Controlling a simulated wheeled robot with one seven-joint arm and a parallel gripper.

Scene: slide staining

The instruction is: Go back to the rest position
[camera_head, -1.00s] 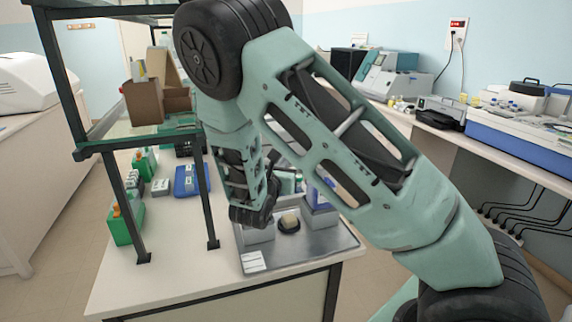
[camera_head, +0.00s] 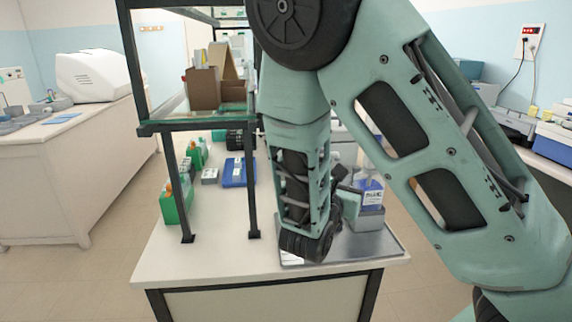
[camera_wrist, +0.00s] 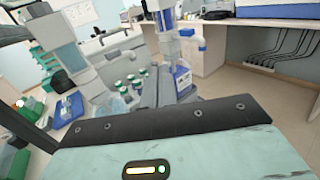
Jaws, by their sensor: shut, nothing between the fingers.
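My gripper shows in the wrist view as two grey fingers (camera_wrist: 157,86) side by side, closed together with nothing held. In the head view, only a small teal part of my gripper (camera_head: 347,200) shows past my arm, which hides most of it. It is above the steel tray (camera_head: 388,248) on the near right of the bench, beside the blue-labelled bottle (camera_head: 370,192). That bottle also shows in the wrist view (camera_wrist: 183,84), just right of the fingers. I cannot tell how high the gripper is above the tray.
A dark-framed shelf (camera_head: 186,128) stands on the bench, holding a brown cardboard box (camera_head: 203,90). Below are green boxes (camera_head: 175,205) and a blue tray (camera_head: 238,172). Green-capped bottles (camera_wrist: 128,84) stand near the fingers. The floor at left (camera_head: 100,270) is clear.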

